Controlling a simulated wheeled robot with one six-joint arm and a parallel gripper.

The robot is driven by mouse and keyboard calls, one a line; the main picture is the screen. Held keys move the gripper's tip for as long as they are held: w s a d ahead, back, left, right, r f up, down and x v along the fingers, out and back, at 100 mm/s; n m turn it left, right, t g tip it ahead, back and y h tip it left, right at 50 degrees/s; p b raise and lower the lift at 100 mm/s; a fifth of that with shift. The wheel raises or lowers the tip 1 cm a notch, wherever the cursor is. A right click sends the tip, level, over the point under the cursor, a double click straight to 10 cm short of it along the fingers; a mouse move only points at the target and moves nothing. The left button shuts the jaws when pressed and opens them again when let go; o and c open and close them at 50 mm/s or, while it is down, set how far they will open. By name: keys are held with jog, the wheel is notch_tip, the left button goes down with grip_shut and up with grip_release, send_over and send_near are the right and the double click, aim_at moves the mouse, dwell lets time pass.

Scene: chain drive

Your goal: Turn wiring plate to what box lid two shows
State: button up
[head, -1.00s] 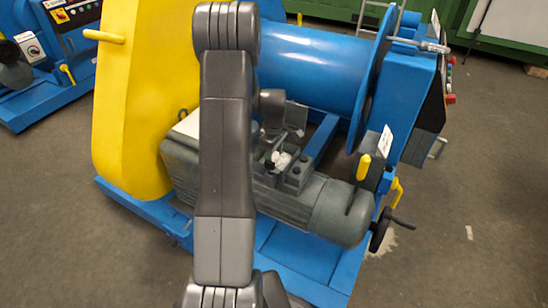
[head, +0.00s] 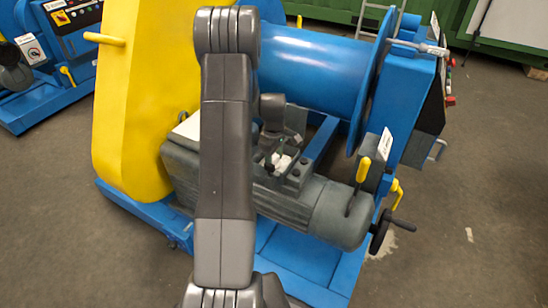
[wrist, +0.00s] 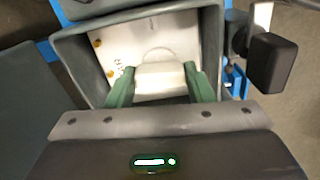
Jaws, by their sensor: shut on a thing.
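In the wrist view, the white wiring plate (wrist: 125,45) lies inside an open grey box. It has brass screws, small dark marks at its left and a curved line behind a raised white block (wrist: 160,78). The green fingers of my gripper (wrist: 160,72) are shut on this block, one at each side. In the head view, the plate's white (head: 282,161) shows in the open box on the motor, with my gripper (head: 276,156) over it, partly hidden by my arm. I cannot make out which part is box lid two or what it shows.
The grey motor (head: 315,205) sits on the blue frame, with a black handwheel (head: 381,232) and yellow-topped lever (head: 363,168) at its right. A yellow guard (head: 135,100) stands left and a blue drum (head: 310,70) behind. In the wrist view, a black block (wrist: 272,63) stands right of the box.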

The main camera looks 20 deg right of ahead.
aim_at(274, 158)
jog(key=shift+o, duration=0.2)
jog(key=m, duration=0.4)
jog(key=shift+p, duration=0.4)
jog(key=m, duration=0.4)
jog(key=shift+m+p, duration=0.35)
jog(key=shift+m, duration=0.05)
jog(key=m, duration=0.4)
jog(key=shift+m+p, duration=0.3)
jog(key=shift+m, duration=1.6)
jog(key=o, duration=0.7)
jog(key=shift+r, duration=0.1)
notch_tip(274, 158, up, 14)
jog(key=p, duration=0.2)
jog(key=shift+p, duration=0.3)
